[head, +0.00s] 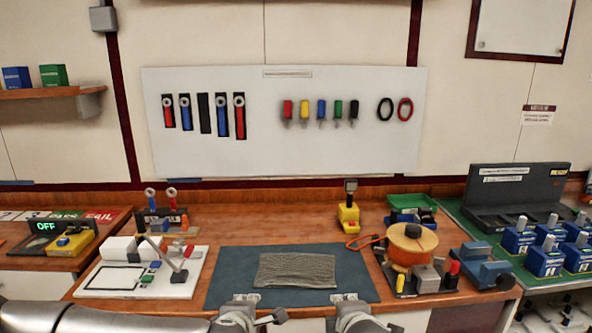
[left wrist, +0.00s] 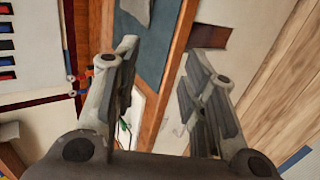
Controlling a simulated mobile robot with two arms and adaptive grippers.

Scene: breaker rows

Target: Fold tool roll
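The tool roll (head: 296,271) looks like a flat, crinkled grey-brown cloth. It lies on a dark blue-grey mat (head: 230,268) at the front middle of the bench. My left gripper (head: 247,298) is at the mat's front edge, below and left of the cloth. In the left wrist view its fingers (left wrist: 160,62) are apart with nothing between them, and part of the mat (left wrist: 150,50) shows beyond. My right gripper (head: 344,298) is at the mat's front edge, right of the cloth's lower corner. Its fingertips look apart and empty.
A white board with a lever (head: 181,277) stands left of the mat. An orange spool (head: 411,244) and a blue tool (head: 485,268) stand close on its right. A yellow device (head: 348,217) is behind. The mat around the cloth is clear.

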